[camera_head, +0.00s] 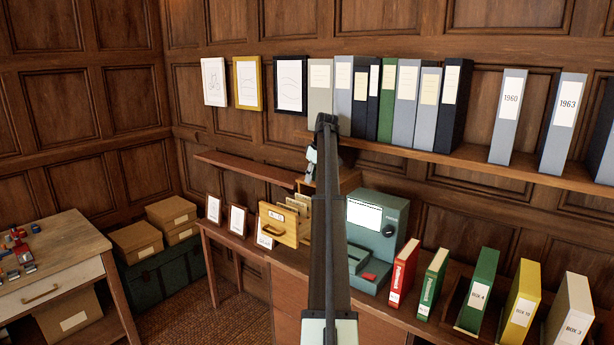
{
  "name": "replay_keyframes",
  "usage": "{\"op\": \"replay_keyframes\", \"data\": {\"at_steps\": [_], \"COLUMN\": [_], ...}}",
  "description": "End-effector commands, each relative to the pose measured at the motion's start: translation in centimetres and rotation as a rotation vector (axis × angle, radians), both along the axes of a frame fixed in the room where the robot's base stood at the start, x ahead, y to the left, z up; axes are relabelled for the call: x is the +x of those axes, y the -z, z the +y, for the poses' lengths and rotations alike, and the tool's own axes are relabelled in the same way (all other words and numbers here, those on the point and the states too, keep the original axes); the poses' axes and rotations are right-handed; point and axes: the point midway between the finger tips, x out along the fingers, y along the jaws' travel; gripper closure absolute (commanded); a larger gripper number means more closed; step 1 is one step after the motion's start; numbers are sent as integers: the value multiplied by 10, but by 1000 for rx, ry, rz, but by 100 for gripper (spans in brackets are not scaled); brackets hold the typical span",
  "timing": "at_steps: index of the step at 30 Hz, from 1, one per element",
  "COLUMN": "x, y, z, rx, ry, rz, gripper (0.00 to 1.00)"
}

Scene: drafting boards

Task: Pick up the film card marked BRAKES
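No marking that reads BRAKES can be made out in the head camera view. A wooden card drawer (279,224) with a small front label stands on the long desk, with several tan cards or dividers (301,204) upright behind its front. Any writing on them is too small to read. A teal machine with a white screen (364,214) and a red part low in front stands to the right of the drawer. My arm rises through the middle of the view and hides part of the desk. My gripper (311,164) shows only in part above the drawer; its fingers cannot be made out.
Three small framed cards (237,220) stand left of the drawer. Red, green, yellow and white binders (478,291) stand right of the machine. A shelf (470,158) of binders runs above. A side table (60,250) with small coloured parts stands at left.

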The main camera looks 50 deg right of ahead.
Motion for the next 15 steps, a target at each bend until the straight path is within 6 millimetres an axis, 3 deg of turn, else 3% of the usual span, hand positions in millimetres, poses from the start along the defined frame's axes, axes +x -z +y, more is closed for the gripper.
{"op": "replay_keyframes", "data": {"at_steps": [15], "x": [16], "y": [55], "z": [0], "rx": [0], "ry": [0], "rz": [1], "gripper": [75]}}
